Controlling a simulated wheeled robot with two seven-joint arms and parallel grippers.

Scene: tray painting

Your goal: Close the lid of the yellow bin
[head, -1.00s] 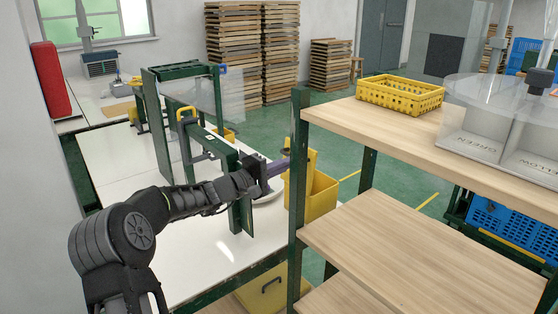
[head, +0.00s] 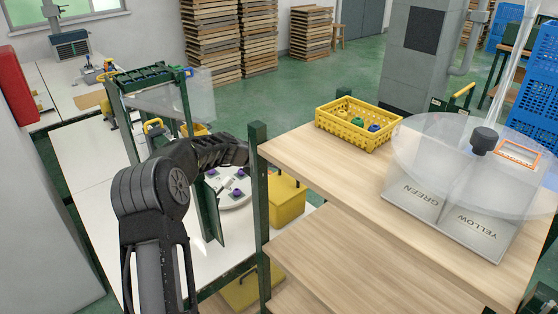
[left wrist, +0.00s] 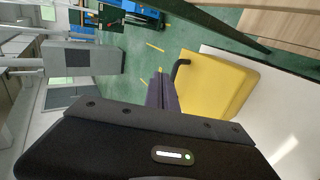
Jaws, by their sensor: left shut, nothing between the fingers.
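The yellow bin (head: 288,208) stands on the white table beyond the shelf post, partly hidden by that post. Its lid lies down over the top and looks shut in the left wrist view, where the bin (left wrist: 215,85) shows a black handle at its edge. My left gripper (left wrist: 160,90) shows there as purple fingers, shut and empty, beside the handle. I cannot tell whether they touch it. In the head view my left arm reaches toward the bin and its fingers are hidden behind the shelf post. My right gripper is not in view.
A wooden shelf (head: 330,165) with a dark green post (head: 259,180) stands right of my left arm. A plate (head: 232,190) with purple-topped pieces lies left of the bin.

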